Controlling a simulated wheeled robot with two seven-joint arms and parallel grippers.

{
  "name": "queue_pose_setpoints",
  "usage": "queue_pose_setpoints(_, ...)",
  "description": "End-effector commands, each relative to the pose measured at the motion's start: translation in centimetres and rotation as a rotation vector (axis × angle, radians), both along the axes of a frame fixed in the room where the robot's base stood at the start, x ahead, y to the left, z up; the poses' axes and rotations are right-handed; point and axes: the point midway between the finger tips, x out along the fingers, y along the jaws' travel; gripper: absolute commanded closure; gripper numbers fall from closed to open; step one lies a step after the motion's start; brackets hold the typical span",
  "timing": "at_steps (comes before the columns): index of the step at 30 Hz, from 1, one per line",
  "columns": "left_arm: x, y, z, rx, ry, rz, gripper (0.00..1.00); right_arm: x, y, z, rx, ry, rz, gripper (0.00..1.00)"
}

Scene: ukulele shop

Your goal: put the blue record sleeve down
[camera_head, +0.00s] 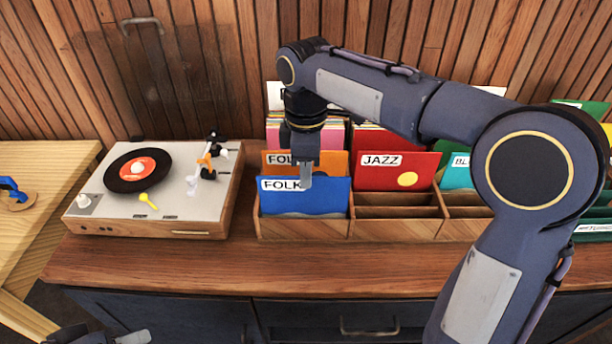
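The blue record sleeve (318,202), labelled FOLK, stands upright in the front left compartment of the wooden record rack (300,229). My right gripper (306,175) is at the top edge of the blue sleeve, pointing down, with its fingers overlapping the label. The fingers are seen nearly edge-on, so I cannot tell if they are closed on the sleeve. An orange FOLK sleeve (335,160) stands just behind it. My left gripper (130,338) shows only in part at the bottom left edge, away from the rack.
A red JAZZ sleeve (395,172) and a teal sleeve (457,172) stand in the rack to the right. A turntable (180,201) with a black record (120,181) sits left of the rack. The wooden counter (300,267) is clear in front.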

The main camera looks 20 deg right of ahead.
Motion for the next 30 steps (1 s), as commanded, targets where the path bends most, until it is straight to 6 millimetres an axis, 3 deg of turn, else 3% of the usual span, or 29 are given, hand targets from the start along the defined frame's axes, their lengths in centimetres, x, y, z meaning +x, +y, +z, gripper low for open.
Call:
queue_pose_setpoints(6, 0.0, 0.0, 1.3, 0.000, 0.000, 0.000, 0.64, 0.1, 0.1, 5.5, 0.002, -0.004, 0.001, 0.74)
queue_pose_setpoints(15, 0.0, 0.0, 2.1, 0.000, 0.000, 0.000, 0.64, 0.0, 0.1, 9.6, 0.000, -0.002, 0.001, 0.74)
queue_pose_setpoints(21, 0.0, 0.0, 2.1, 0.000, 0.000, 0.000, 0.64, -0.1, -0.1, 10.1, 0.001, 0.000, -0.002, 0.74)
queue_pose_setpoints(24, 0.0, 0.0, 2.1, 0.000, 0.000, 0.000, 0.64, -0.7, -1.1, 9.9, 0.024, -0.011, -0.048, 0.74)
queue_pose_setpoints(26, 0.0, 0.0, 2.1, 0.000, 0.000, 0.000, 0.64, -1.8, -2.4, 9.6, 0.054, -0.024, -0.114, 0.74)
queue_pose_setpoints(30, 0.0, 0.0, 2.1, 0.000, 0.000, 0.000, 0.64, -6.4, -6.3, 7.7, 0.182, -0.070, -0.384, 0.74)
